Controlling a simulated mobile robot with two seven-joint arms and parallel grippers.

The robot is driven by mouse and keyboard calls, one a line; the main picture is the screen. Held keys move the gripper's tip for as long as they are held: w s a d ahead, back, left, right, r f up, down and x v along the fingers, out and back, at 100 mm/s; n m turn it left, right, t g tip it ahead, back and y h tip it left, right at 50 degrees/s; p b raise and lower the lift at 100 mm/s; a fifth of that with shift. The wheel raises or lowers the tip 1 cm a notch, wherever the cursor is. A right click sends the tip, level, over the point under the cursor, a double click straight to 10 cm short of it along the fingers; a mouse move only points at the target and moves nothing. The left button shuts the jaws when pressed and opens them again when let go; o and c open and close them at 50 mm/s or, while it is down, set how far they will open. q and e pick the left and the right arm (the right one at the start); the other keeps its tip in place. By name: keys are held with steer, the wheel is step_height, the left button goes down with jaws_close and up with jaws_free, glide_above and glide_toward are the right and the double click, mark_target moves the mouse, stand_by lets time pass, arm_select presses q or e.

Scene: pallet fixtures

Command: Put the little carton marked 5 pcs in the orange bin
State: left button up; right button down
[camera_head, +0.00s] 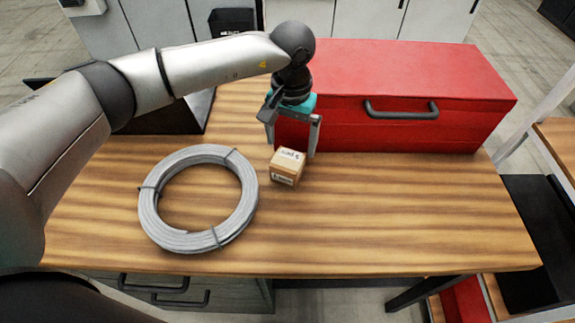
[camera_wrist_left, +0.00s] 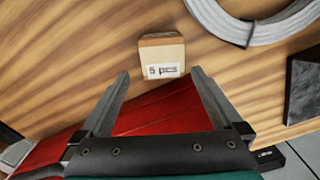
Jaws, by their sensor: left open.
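The little carton (camera_head: 287,166) is a small tan box with white labels on the wooden table. In the left wrist view the carton (camera_wrist_left: 162,55) shows a label reading "5 pcs". My left gripper (camera_head: 293,140) is open and empty, just behind the carton in the head view. In the left wrist view the carton lies just beyond the gap between the fingertips (camera_wrist_left: 160,74), with nothing between the fingers. I see no orange bin in either view. My right gripper is not in view.
A grey coil of cable (camera_head: 152,213) lies left of the carton. A large red toolbox (camera_head: 400,130) with a dark handle stands behind the gripper. A dark open box (camera_head: 165,118) sits at the back left. The table (camera_head: 400,220) is clear at the front right.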

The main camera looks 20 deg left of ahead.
mark_target(288, 160)
arm_select(q)
steer(key=shift+f, duration=0.75)
steer(key=f, duration=0.4)
steer(key=shift+s+a+p, duration=0.25)
steer(key=shift+s+p, duration=0.1)
steer(key=shift+f, duration=0.65)
steer(key=c, duration=1.5)
steer(key=shift+r, duration=0.1)
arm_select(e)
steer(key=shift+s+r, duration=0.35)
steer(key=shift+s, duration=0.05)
